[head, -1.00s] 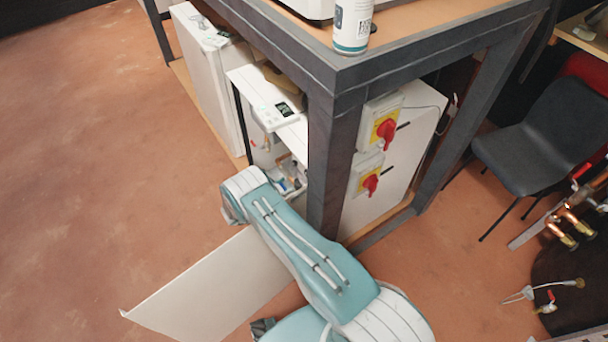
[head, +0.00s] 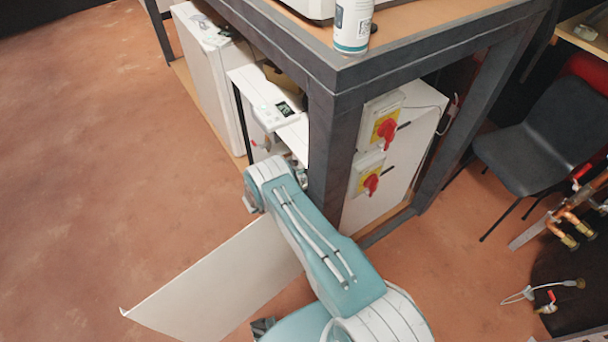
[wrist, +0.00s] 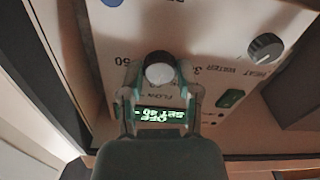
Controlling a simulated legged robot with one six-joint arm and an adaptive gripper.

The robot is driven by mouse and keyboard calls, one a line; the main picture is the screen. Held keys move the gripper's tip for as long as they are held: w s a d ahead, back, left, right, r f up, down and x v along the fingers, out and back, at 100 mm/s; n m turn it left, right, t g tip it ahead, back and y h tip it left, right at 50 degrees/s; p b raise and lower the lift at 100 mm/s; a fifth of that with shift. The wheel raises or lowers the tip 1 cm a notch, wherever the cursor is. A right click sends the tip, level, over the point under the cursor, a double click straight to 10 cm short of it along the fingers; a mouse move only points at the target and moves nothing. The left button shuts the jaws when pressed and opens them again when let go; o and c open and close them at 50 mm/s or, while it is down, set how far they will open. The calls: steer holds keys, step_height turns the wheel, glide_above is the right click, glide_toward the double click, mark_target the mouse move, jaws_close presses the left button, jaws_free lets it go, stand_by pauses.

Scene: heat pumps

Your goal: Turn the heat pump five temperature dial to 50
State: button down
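In the wrist view a round dial (wrist: 159,71) with a pale grey face sits on a white control panel (wrist: 205,40). My gripper (wrist: 160,78) has one finger on each side of this dial, and the fingertips appear closed against it. A second dark dial (wrist: 265,47), by the words "HEAT WATER", stands to the right. In the head view my gripper is hidden.
A green switch (wrist: 230,98) is right of the display. In the head view a dark bench frame (head: 330,130) stands beside my arm, with red rotary switches (head: 386,128) inside. Floor at left is clear.

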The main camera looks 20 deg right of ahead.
steer(key=shift+w, duration=0.1)
stand_by(0.3)
steer(key=shift+d+m, duration=0.1)
steer(key=shift+m, duration=7.8)
steer(key=shift+f, duration=0.1)
steer(key=shift+c, duration=1.5)
jaws_free()
steer(key=shift+d, duration=0.1)
